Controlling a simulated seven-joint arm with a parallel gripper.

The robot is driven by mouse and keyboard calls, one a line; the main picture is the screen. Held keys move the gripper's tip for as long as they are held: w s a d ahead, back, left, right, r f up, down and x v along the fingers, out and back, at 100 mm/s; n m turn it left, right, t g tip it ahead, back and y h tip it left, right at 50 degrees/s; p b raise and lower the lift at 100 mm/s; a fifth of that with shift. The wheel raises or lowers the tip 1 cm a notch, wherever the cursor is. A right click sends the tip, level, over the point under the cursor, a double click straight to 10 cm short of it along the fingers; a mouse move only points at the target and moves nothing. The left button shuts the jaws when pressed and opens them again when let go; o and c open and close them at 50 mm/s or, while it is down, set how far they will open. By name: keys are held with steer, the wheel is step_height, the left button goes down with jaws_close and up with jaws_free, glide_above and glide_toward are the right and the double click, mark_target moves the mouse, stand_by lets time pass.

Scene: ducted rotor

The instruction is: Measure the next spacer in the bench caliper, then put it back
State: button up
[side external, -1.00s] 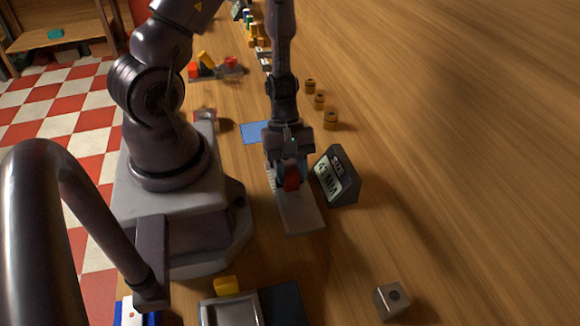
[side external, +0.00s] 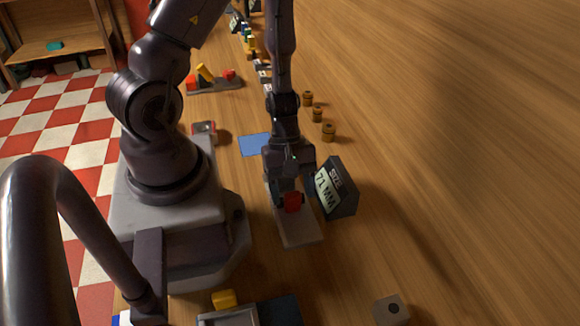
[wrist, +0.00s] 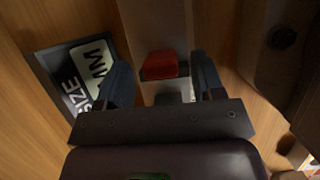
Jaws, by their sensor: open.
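The bench caliper (side external: 300,238) is a pale grey bar on the wooden bench, with a red block (side external: 292,202) on it. The red block also shows in the wrist view (wrist: 160,65); I cannot tell whether it is a caliper part or a separate piece. My gripper (side external: 293,196) points down over the bar. Its fingers are apart, one on each side of the red block, with gaps visible in the wrist view (wrist: 163,78). The size display (side external: 333,188) beside the bar reads 71 MM.
A blue mat (side external: 254,144) lies behind the caliper. A grey cube with a hole (side external: 391,309) sits at the front right. A grey tray (side external: 228,317) and a yellow block (side external: 223,299) are at the front. The bench right of the display is clear.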

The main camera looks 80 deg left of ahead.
steer(key=v, duration=1.2)
steer(key=shift+a+r, duration=0.15)
steer(key=shift+r, duration=0.1)
steer(key=d+r+m+t+y, duration=0.2)
steer(key=d+r+m, duration=0.1)
steer(key=r+m, duration=0.6)
steer(key=s+d+r+m+t+y, duration=0.1)
steer(key=d+r+m+t+y, duration=0.1)
steer(key=r+m, duration=0.7)
steer(key=shift+s+d+r+t, duration=0.2)
steer(key=shift+d+r+t, duration=0.35)
steer(key=shift+d+t, duration=0.2)
steer(key=shift+o, duration=1)
steer(key=shift+a, duration=0.15)
